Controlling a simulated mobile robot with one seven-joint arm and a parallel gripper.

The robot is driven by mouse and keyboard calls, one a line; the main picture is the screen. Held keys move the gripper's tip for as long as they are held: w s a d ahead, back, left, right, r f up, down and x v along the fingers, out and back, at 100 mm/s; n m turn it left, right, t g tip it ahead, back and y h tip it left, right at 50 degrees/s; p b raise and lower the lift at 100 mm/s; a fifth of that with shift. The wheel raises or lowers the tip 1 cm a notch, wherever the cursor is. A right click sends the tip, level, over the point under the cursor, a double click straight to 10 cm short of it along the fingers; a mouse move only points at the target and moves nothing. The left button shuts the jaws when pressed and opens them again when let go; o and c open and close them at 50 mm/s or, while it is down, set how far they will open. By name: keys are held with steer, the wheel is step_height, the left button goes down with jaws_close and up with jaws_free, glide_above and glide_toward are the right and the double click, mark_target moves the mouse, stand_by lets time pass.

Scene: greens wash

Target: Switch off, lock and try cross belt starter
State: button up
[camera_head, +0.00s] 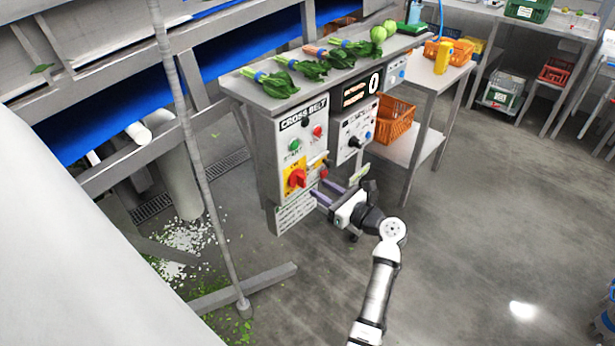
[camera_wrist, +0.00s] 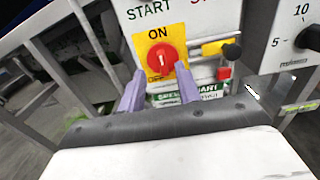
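The cross belt starter (camera_head: 305,113) is a grey panel lettered CROSS BELT. It has a green START button (camera_head: 294,145) and a red button (camera_head: 317,131). Below them is a red rotary switch (camera_head: 297,178) on a yellow plate, also in the wrist view (camera_wrist: 161,58), with ON above it. My gripper (camera_head: 327,192) is open and empty. Its purple fingers (camera_wrist: 160,80) point at the panel, one to each side below the switch, apart from it.
A second control box (camera_head: 354,128) with a dark knob and a display reading 0 (camera_head: 361,90) adjoins on the right. Leafy bunches lie on the shelf (camera_head: 250,92) above. An orange crate (camera_head: 395,118) sits under the side table.

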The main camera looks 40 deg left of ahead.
mark_target(305, 178)
steer(key=a, duration=0.4)
steer(key=a+p, duration=0.1)
steer(key=a, duration=0.1)
steer(key=shift+w+a, duration=0.3)
steer(key=shift+a, duration=0.05)
jaws_close()
